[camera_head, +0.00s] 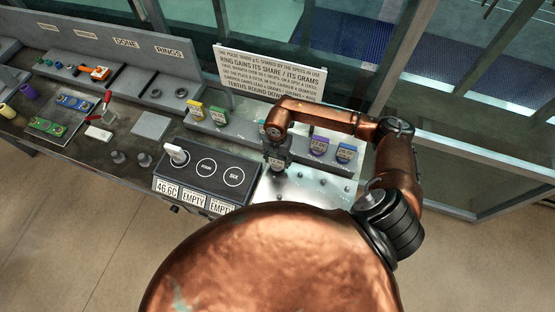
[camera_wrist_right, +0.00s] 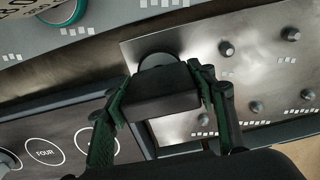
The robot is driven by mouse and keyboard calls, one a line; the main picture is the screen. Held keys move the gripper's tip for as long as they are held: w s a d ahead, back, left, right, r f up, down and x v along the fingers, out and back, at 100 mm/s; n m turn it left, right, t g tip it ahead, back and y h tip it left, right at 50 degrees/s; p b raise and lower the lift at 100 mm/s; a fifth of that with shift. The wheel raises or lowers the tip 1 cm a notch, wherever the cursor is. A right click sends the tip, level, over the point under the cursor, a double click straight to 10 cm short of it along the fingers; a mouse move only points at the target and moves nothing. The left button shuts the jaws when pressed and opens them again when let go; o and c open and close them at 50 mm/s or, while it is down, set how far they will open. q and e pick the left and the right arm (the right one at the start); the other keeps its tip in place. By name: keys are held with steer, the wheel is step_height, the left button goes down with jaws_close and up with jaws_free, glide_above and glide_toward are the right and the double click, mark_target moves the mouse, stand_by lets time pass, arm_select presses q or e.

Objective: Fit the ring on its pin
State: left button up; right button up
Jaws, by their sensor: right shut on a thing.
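My right gripper (camera_head: 277,163) hangs over the left part of a metal pin plate (camera_head: 305,198). In the right wrist view its green-edged fingers (camera_wrist_right: 162,85) are shut on a dark block with a rounded grey part beyond it, which I take to be the ring (camera_wrist_right: 158,60). The ring's hole is hidden. The plate (camera_wrist_right: 185,40) carries several short dark pins, among them a pin (camera_wrist_right: 226,48) right of the ring and a pin (camera_wrist_right: 290,34) farther right, with white square marks beside them. Whether the ring touches the plate cannot be told. My left gripper is not in view.
Yellow, green, purple and blue labelled items line the back ledge (camera_head: 235,130). A sign (camera_head: 270,75) stands behind. Two rings (camera_head: 181,93) lie on the left rear shelf.

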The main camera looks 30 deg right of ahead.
steer(key=shift+f+b, duration=0.3)
steer(key=shift+f, duration=0.25)
steer(key=o, duration=1.5)
step_height(320, 180, up, 12)
steer(key=shift+r, duration=0.1)
